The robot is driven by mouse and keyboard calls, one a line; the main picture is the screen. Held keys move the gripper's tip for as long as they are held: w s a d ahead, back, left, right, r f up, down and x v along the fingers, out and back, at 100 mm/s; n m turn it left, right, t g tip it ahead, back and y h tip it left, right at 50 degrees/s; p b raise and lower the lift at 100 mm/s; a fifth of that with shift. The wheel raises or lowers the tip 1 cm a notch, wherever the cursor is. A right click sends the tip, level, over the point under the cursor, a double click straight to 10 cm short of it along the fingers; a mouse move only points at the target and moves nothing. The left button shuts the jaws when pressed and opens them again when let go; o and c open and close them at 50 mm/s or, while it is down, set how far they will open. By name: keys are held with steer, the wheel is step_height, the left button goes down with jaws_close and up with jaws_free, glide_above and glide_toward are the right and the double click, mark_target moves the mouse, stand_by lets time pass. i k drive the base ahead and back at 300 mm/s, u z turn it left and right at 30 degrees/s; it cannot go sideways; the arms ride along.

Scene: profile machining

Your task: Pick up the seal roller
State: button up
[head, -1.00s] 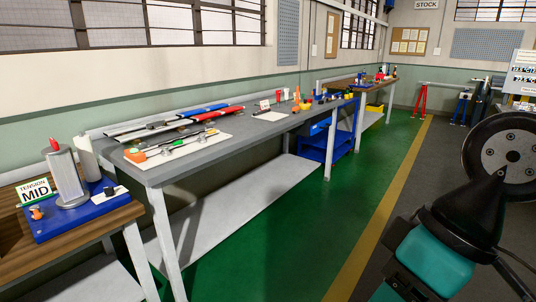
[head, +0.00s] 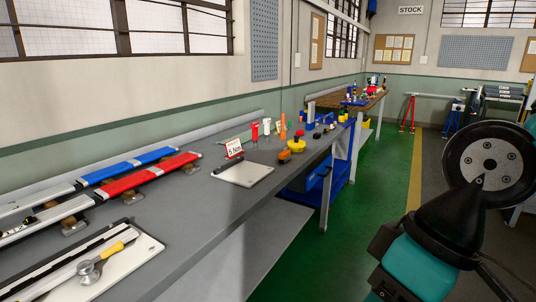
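A tool with a yellow handle and a round metal head (head: 88,270) lies on a white board (head: 135,262) at the near left of the grey bench. It may be the seal roller, but I cannot be sure at this size.
The long grey bench (head: 210,215) holds a blue bar (head: 135,163), a red bar (head: 150,176), a white plate (head: 243,174), and several small coloured tools at its far end. A wooden bench (head: 372,100) stands behind. The green floor (head: 345,215) beside the bench is clear.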

mark_target(285, 155)
steer(key=u, duration=0.15)
steer(key=i, duration=2.15)
steer(key=u, duration=0.15)
